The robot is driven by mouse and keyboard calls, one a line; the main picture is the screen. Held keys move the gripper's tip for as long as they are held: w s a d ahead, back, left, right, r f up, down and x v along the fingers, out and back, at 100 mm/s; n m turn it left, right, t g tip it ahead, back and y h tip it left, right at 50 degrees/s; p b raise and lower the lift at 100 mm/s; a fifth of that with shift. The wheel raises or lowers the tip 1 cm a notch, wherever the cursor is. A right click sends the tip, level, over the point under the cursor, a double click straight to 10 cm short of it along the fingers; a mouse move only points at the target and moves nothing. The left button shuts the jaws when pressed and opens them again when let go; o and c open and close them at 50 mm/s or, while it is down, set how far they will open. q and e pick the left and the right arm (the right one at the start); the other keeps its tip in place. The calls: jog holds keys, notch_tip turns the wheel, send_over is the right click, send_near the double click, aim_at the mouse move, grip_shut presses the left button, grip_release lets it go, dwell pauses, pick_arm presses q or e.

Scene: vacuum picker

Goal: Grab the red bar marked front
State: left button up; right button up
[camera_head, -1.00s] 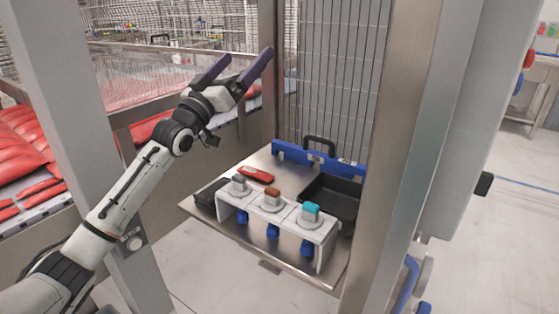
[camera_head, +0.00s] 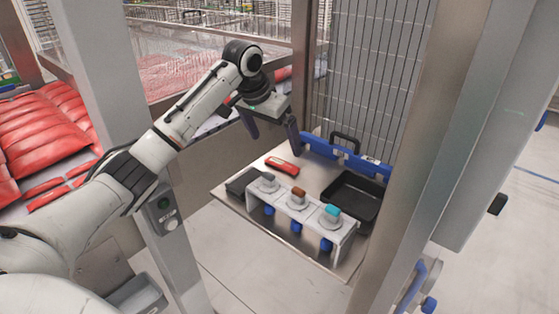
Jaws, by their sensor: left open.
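A small red bar (camera_head: 282,166) lies on the steel shelf (camera_head: 317,178), behind the white rack; any marking on it is too small to read. My left gripper (camera_head: 271,131) hangs above and behind the back left edge of the shelf, with its two dark fingers spread and pointing down. It is open and empty, above the red bar in the picture and apart from it. My right gripper is not in view.
A white rack (camera_head: 347,237) holds three round pieces topped grey, brown and teal. A black tray (camera_head: 353,198) is at the shelf's right, a dark block (camera_head: 242,183) at its left, a blue bar (camera_head: 345,154) along the back. A steel post (camera_head: 440,130) stands at right.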

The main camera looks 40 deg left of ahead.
aim_at(281, 163)
pick_arm(q)
jog(key=x, duration=0.3)
jog(key=shift+w+f, duration=0.1)
jog(key=shift+f, duration=0.1)
jog(key=shift+p+x, duration=0.4)
jog(key=shift+x, duration=2.2)
jog(key=shift+a, duration=0.15)
jog(key=c, duration=1.1)
